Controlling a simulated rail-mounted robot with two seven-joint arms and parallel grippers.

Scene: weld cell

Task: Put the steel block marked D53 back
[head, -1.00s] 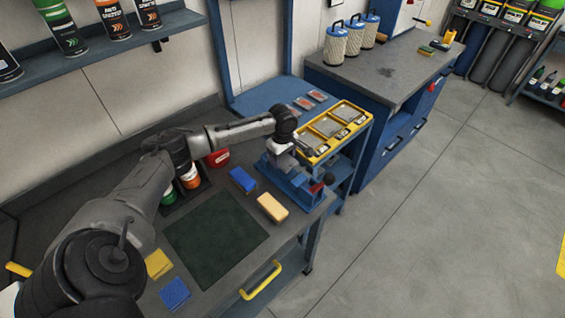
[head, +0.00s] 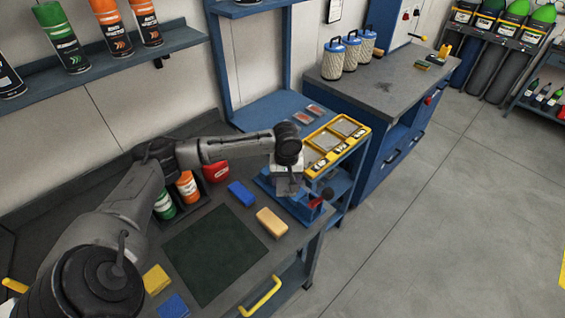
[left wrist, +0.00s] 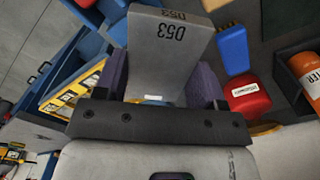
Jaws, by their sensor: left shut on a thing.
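The steel block marked D53 (left wrist: 170,50) is grey, with its mark upside down in the left wrist view. My left gripper (left wrist: 162,88) is shut on it, one dark finger on each side. The grey block (head: 289,186) shows only in part below the gripper there. I cannot tell whether it touches the vise. A yellow tray (head: 310,170) with several recesses lies behind the vise, on a blue stand. My right gripper is not in view.
On the bench are a dark mat (head: 215,255), a blue block (head: 242,193), a tan block (head: 272,222), a red container (head: 216,171) and green and orange cans (head: 187,187). Red-and-grey pieces (head: 305,116) lie beside the tray.

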